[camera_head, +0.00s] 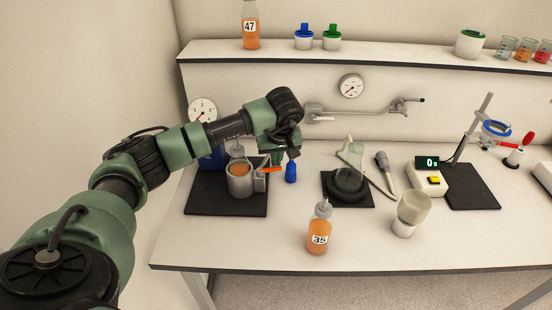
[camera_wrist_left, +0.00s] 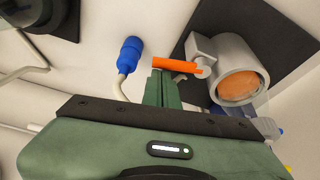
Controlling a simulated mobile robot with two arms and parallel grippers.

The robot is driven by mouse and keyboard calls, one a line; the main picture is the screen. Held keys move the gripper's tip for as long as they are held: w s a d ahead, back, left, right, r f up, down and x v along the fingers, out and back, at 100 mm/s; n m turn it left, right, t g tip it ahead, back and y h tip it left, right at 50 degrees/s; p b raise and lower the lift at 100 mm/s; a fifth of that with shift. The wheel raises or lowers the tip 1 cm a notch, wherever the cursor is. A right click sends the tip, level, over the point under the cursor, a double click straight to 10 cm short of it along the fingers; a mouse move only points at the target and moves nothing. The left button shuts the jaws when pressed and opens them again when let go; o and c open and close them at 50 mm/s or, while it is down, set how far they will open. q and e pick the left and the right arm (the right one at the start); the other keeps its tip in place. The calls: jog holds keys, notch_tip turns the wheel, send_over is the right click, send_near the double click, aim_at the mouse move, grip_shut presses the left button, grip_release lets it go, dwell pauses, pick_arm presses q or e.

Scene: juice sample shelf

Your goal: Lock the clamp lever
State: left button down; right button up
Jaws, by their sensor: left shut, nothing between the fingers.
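The clamp lever (camera_head: 271,169) is an orange bar sticking out to the right from a grey clamp block beside a grey round holder (camera_head: 239,186) with orange-brown contents. In the left wrist view the lever (camera_wrist_left: 178,65) runs sideways from the block beside the holder (camera_wrist_left: 233,69). My left gripper (camera_head: 285,156) is shut and empty, close to the lever's free end. In the left wrist view its fingertips (camera_wrist_left: 161,72) are right by that end; I cannot tell whether they touch it. My right gripper is not in view.
A blue-capped piece (camera_head: 291,172) stands just right of the lever and also shows in the left wrist view (camera_wrist_left: 129,54). A bottle marked 35 (camera_head: 319,230) stands near the front edge. The front left tabletop is clear.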

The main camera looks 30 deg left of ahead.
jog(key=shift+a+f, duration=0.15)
